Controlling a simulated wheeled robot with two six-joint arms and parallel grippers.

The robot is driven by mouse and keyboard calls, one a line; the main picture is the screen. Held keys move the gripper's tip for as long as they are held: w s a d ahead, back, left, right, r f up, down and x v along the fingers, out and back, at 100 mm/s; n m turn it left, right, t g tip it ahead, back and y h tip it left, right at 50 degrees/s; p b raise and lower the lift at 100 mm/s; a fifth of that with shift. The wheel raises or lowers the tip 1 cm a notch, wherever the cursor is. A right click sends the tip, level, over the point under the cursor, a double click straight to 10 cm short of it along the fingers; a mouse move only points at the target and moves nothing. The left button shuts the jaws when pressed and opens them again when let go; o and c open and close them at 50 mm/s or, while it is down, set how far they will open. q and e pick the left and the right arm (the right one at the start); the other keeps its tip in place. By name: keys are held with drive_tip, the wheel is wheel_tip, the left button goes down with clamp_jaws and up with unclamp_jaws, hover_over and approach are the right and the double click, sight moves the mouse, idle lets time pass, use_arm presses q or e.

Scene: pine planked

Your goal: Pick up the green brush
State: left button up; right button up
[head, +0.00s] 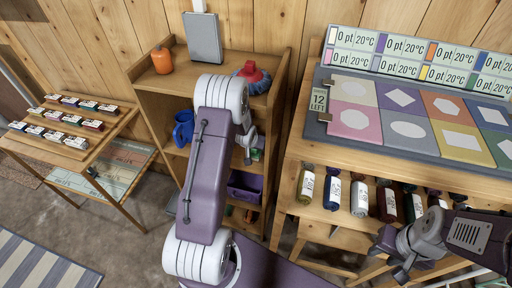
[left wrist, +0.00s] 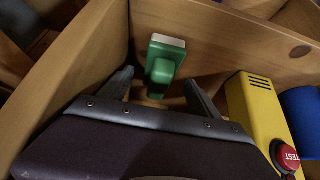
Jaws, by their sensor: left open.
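The green brush (left wrist: 165,68), with a pale bristle strip along its top edge, is in a wooden shelf compartment in the left wrist view. My left gripper (left wrist: 160,88) is open, with one finger to each side of the brush and a gap to it on both sides. In the head view my left arm reaches into the shelf unit and hides most of its gripper and the brush. My right gripper (head: 388,258) is at the lower right of the head view, in front of the right bench, with its fingers apart and empty.
A yellow box with a red button (left wrist: 262,115) stands right of the brush, with a blue object (left wrist: 302,118) beyond it. Wooden walls close in the compartment. The shelf unit (head: 150,95) also holds a blue mug (head: 183,128) and a purple bin (head: 244,186).

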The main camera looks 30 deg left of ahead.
use_arm(q)
drive_tip(key=x, duration=0.3)
drive_tip(key=shift+w+f, duration=0.25)
drive_tip(key=shift+f, duration=0.05)
drive_tip(key=shift+s+r, duration=0.1)
drive_tip(key=shift+s, duration=0.05)
drive_tip(key=c, duration=1.5)
drive_tip(key=shift+r, duration=0.1)
